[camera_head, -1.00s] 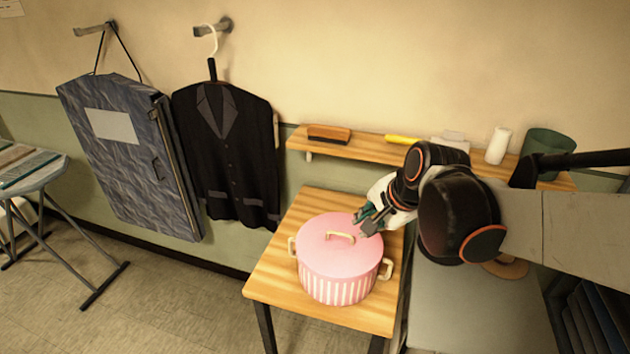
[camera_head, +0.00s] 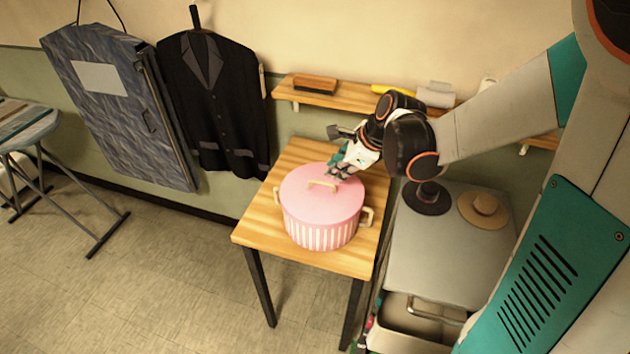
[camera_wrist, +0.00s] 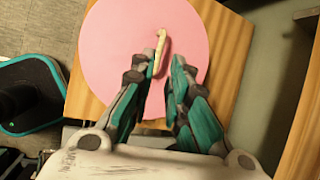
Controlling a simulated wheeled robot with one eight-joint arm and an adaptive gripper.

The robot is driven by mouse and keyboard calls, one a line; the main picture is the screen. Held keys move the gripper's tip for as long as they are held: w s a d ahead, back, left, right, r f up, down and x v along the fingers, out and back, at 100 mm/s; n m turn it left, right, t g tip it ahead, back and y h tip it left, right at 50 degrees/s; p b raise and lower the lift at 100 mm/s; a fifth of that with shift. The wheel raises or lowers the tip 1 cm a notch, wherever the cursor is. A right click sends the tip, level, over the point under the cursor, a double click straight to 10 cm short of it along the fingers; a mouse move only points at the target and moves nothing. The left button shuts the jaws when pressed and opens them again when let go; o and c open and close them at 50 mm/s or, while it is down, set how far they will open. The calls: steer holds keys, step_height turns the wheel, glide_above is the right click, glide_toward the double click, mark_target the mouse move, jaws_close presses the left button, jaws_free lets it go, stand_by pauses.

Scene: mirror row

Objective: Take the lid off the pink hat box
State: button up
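The pink hat box (camera_head: 320,222) with striped sides stands on the small wooden table. Its flat pink lid (camera_head: 310,198) is on, with a cream handle (camera_head: 323,185) on top; the lid also shows in the wrist view (camera_wrist: 105,55). My gripper (camera_head: 340,174) is near the back right edge of the lid, close to the handle. In the wrist view my gripper (camera_wrist: 163,80) has its fingers apart with a gap between them.
The wooden table (camera_head: 262,222) has bare top around the box. A wall shelf (camera_head: 345,97) with a brush (camera_head: 315,83) runs behind. A grey cabinet top (camera_head: 445,245) with two hats stands at the right. A dark jacket (camera_head: 213,100) hangs behind left.

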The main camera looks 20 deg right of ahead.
mark_target(323, 183)
steer(key=b+x, duration=0.2)
steer(key=x, duration=0.6)
steer(key=shift+f, duration=0.35)
jaws_close()
